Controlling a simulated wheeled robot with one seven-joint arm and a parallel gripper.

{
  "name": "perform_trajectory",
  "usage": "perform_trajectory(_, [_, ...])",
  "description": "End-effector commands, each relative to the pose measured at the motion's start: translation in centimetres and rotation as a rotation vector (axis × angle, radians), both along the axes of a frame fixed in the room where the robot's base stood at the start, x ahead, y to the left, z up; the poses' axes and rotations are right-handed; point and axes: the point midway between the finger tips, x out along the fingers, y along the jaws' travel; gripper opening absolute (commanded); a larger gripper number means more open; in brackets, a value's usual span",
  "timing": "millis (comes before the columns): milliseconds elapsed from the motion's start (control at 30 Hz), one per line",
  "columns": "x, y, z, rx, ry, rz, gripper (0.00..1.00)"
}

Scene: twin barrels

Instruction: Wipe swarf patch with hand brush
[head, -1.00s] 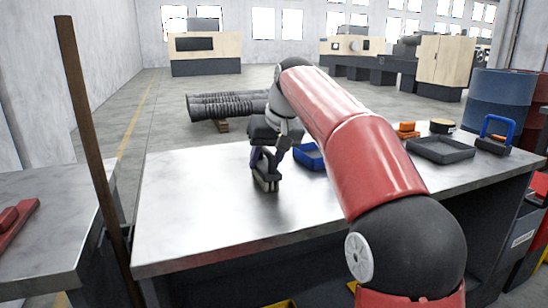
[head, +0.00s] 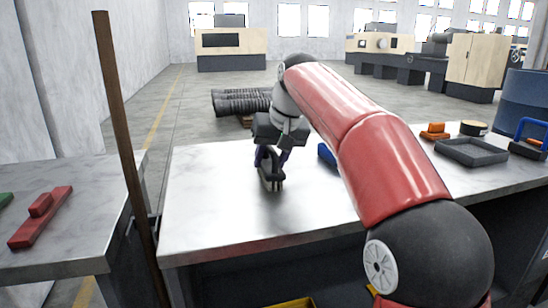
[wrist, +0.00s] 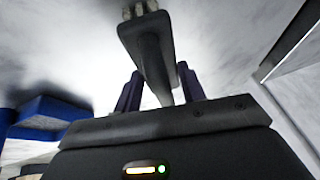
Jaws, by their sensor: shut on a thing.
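My gripper (head: 271,160) is shut on the hand brush (head: 271,181), above the left part of the metal bench top (head: 225,215). In the wrist view, the brush (wrist: 150,48) shows as a dark handle and block between my purple fingers, with pale bristles at the far end. The brush points down, but I cannot tell whether its bristles touch the bench. I cannot make out a swarf patch in either view now; my arm hides part of the bench.
A blue bin (head: 326,153) is partly behind my arm; a blue thing (wrist: 50,108) shows in the wrist view. A dark tray (head: 471,152) and an orange object (head: 435,131) lie right. A brown post (head: 125,150) stands by a side table with a red tool (head: 40,217).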

Motion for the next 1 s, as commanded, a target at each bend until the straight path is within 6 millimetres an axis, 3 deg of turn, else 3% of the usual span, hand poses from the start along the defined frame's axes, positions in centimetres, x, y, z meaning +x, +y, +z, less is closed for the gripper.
perform_trajectory(133, [0.0, 0.1, 0.5, 0.0, 0.003, 0.001, 0.22])
perform_trajectory(600, [0.1, 0.0, 5.3, 0.0, -0.001, 0.001, 0.22])
perform_trajectory(1000, [0.0, 0.0, 6.0, 0.0, 0.0, -0.001, 0.22])
